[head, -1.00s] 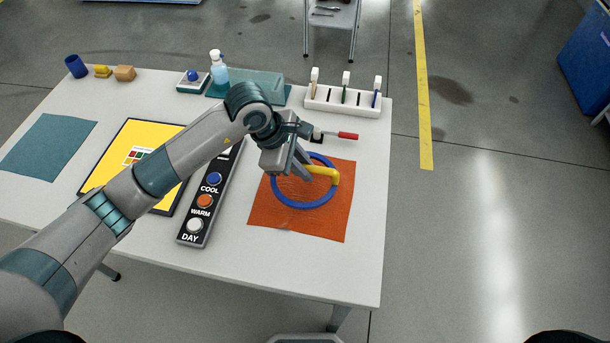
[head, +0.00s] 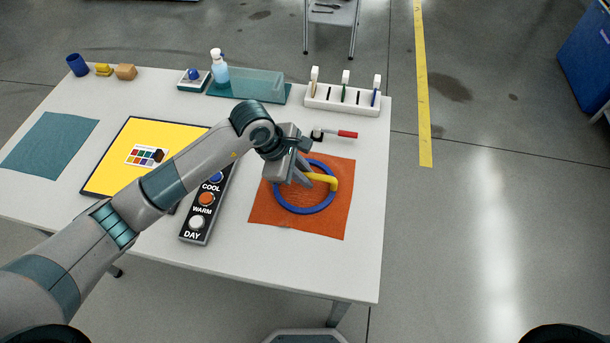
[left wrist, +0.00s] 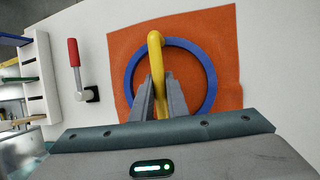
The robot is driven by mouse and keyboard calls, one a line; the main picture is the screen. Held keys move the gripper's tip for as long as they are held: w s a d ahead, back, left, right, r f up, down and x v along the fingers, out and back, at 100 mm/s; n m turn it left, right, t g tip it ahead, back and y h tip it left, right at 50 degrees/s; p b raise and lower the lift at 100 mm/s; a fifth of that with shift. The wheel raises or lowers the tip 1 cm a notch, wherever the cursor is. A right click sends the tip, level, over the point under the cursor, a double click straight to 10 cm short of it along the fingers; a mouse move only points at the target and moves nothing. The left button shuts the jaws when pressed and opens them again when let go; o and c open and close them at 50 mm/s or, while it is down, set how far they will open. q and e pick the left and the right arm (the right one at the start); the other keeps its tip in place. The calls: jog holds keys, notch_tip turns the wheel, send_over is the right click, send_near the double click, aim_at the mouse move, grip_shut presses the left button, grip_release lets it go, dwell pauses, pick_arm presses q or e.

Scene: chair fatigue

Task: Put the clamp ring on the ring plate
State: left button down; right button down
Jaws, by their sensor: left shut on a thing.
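The clamp ring appears to be the blue ring (head: 301,211) with a yellow handle (head: 334,184). My left gripper (head: 318,181) is shut on the handle. In the left wrist view the yellow handle (left wrist: 156,52) stands between the fingers (left wrist: 153,98), and the blue ring (left wrist: 211,80) shows around them. The ring is over the orange square cloth (head: 334,224); I cannot tell whether it touches it. No separate ring plate can be made out for certain; the cloth lies under the ring. My right gripper is not in view.
A button strip (head: 194,236) and a yellow panel (head: 107,176) lie left of the cloth. A red-handled tool (head: 346,134) and a white rack (head: 341,104) are behind it. A teal tray (head: 246,91) and spray bottle (head: 220,73) stand at the back. The table's front right is clear.

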pick_arm(q)
jog(key=shift+s+f, duration=0.15)
jog(key=shift+f, duration=0.25)
jog(key=shift+s+a+f+b, duration=0.1)
jog(key=shift+f+b, duration=0.25)
jog(key=shift+b, duration=0.05)
jog(key=c, duration=1.7)
grip_release()
jog(key=shift+c, duration=0.2)
jog(key=shift+r+p, duration=0.7)
jog(key=shift+p, duration=0.2)
jog(key=shift+a+r, duration=0.15)
jog(key=shift+r, duration=0.1)
jog(key=w+b+v, duration=0.1)
jog(key=b+v, duration=0.2)
jog(key=v, duration=0.8)
jog(key=shift+s+r+b, duration=0.35)
